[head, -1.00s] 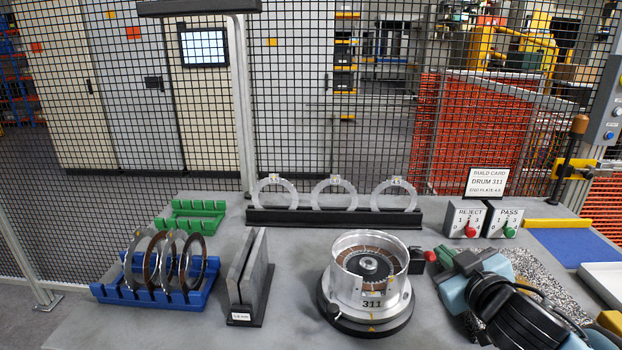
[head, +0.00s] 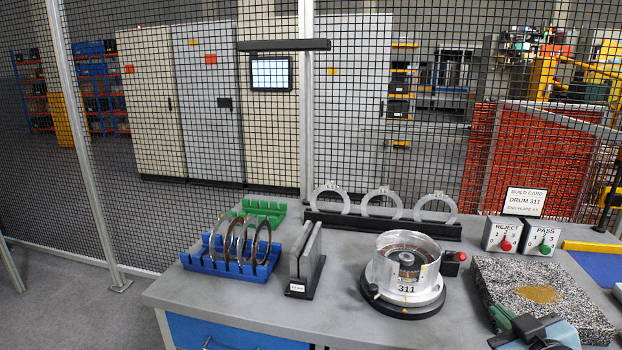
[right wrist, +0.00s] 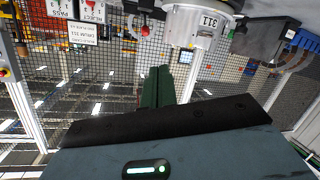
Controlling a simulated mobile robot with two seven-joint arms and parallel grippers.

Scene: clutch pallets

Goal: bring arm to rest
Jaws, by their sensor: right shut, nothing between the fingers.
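My right gripper (head: 498,318) is at the lower right of the head view, over the near part of the speckled mat, apart from the drum. Its green fingers are shut with nothing between them, and they also show together in the right wrist view (right wrist: 157,86). The silver drum (head: 407,262) marked 311 stands upright on its dark round base, left of the gripper. The drum also shows upside down at the top of the right wrist view (right wrist: 195,25). My left arm and gripper are in neither view.
The speckled mat (head: 580,316) lies right of the drum. A blue rack (head: 222,268) with several rings, a green rack (head: 263,207), grey upright plates (head: 305,252) and a ring stand (head: 380,225) are on the bench. The REJECT box (head: 502,235) and PASS box (head: 544,238) stand behind the mat.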

